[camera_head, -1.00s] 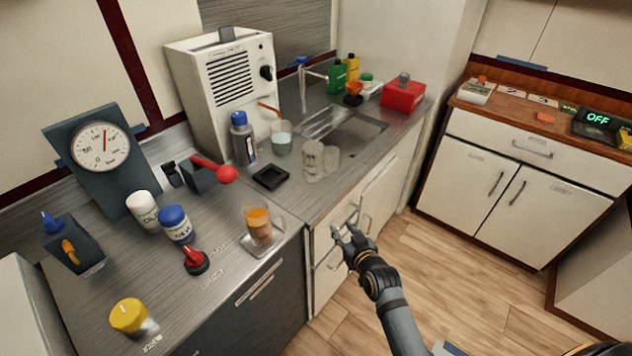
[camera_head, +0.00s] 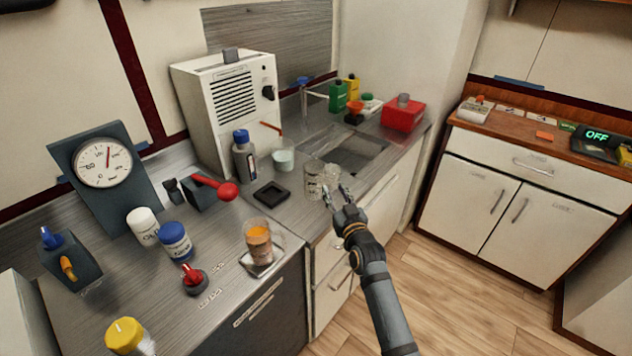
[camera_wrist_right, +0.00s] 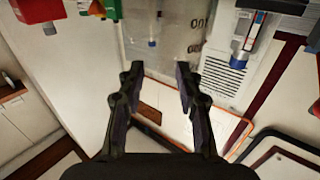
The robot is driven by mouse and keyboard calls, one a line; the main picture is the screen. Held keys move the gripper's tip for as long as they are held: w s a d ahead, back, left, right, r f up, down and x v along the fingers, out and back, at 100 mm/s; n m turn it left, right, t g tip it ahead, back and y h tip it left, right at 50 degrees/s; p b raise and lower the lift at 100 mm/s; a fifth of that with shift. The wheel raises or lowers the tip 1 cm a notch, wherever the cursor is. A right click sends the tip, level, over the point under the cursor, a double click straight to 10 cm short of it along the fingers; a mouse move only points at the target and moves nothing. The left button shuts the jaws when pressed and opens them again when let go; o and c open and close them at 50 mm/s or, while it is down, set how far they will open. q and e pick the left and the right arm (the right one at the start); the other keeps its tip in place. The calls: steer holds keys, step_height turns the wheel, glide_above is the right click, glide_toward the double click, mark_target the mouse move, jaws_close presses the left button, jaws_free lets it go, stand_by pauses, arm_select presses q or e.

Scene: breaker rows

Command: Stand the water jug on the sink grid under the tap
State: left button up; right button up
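A clear container (camera_head: 313,182), which seems to be the water jug, stands upright on the counter near its front edge, left of the sink (camera_head: 360,152). A clear part (camera_head: 331,178) shows at its right; I cannot tell if it belongs to it. My right gripper (camera_head: 338,194) is open, just in front and to the right. In the right wrist view my open fingers (camera_wrist_right: 157,75) have a clear lettered surface (camera_wrist_right: 180,45) beyond them, with no visible grip. The tap (camera_head: 303,98) rises at the sink's back left. The grid is not distinct. My left gripper is not in view.
A beaker (camera_head: 283,160) with pale liquid and a blue-capped bottle (camera_head: 244,158) stand behind left. A black tray (camera_head: 271,194) lies left.

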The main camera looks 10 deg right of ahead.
mark_target(331, 184)
steer(key=w, duration=0.3)
steer(key=shift+w, duration=0.2)
steer(key=shift+s, duration=0.1)
steer(key=shift+c, duration=1.2)
jaws_close()
